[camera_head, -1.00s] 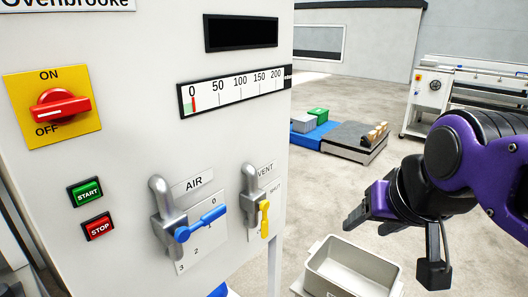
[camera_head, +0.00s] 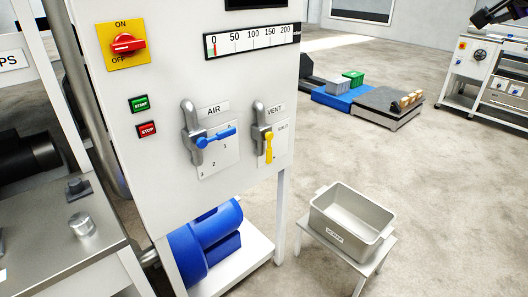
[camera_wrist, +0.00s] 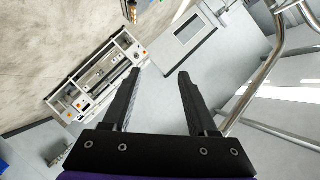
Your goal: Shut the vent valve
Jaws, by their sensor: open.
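The vent valve's yellow handle (camera_head: 269,147) hangs down from its grey fitting on the white panel, under the VENT label (camera_head: 275,110). The word SHUT is printed to the right of the fitting, and the handle does not point at it. My gripper (camera_wrist: 158,74) is open and empty in the wrist view, its two dark fingers apart. That view shows no valve. In the head view only a dark part of my arm shows at the top right corner, well away from the vent handle.
The AIR valve with its blue handle (camera_head: 216,138) sits just left of the vent valve. START (camera_head: 140,103) and STOP (camera_head: 147,130) buttons and a red switch (camera_head: 128,44) are further left. A grey bin (camera_head: 350,222) stands on a stool at lower right.

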